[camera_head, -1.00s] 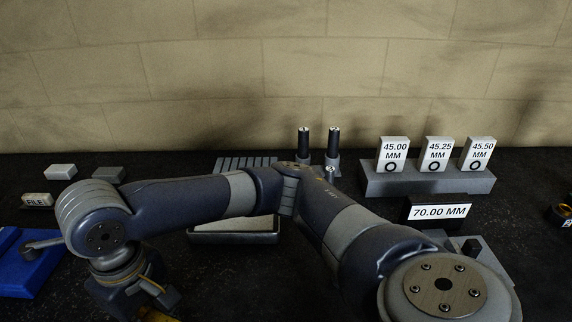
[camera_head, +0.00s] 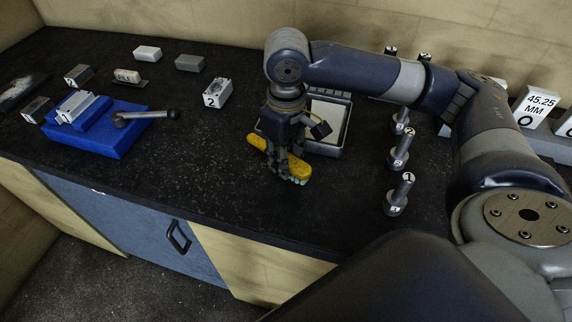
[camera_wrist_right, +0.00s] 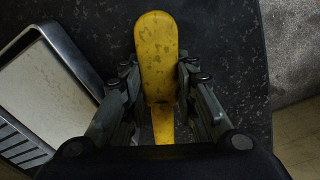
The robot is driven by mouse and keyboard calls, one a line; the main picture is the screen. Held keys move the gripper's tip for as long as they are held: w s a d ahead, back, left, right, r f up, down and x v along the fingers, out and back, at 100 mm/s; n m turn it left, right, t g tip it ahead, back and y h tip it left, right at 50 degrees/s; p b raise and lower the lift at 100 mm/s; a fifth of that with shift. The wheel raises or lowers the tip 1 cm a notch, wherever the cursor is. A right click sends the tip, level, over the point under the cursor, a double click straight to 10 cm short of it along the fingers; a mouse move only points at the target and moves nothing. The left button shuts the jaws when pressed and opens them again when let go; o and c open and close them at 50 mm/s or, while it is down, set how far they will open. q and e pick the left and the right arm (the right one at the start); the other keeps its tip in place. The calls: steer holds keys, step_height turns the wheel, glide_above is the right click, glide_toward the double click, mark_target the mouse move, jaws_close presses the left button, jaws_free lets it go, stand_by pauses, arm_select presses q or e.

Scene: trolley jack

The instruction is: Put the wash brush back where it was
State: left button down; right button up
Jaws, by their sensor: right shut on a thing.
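The wash brush (camera_head: 258,142) is yellow, with pale bristles showing at its right end in the head view. My right gripper (camera_head: 285,160) is shut on its body, one finger on each side. In the right wrist view the yellow body (camera_wrist_right: 157,60) runs between the fingertips (camera_wrist_right: 157,82), with a narrower yellow part below them. The brush is low over the bench in front of the metal tray (camera_head: 340,150); I cannot tell whether it touches the bench. My left gripper is not in view.
The black bench (camera_head: 180,170) is open left of the brush, up to its front edge. Numbered metal plugs (camera_head: 398,195) stand to the right. A blue fixture (camera_head: 100,135) with a lever and several small blocks (camera_head: 217,93) are on the left.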

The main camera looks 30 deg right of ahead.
steer(key=shift+f, duration=1.75)
steer(key=shift+f+p, duration=0.1)
steer(key=shift+p, duration=0.25)
steer(key=o, duration=1)
steer(key=shift+c, duration=0.2)
step_height(320, 180, up, 12)
steer(key=shift+s+r+b, duration=0.15)
steer(key=shift+b, duration=0.2)
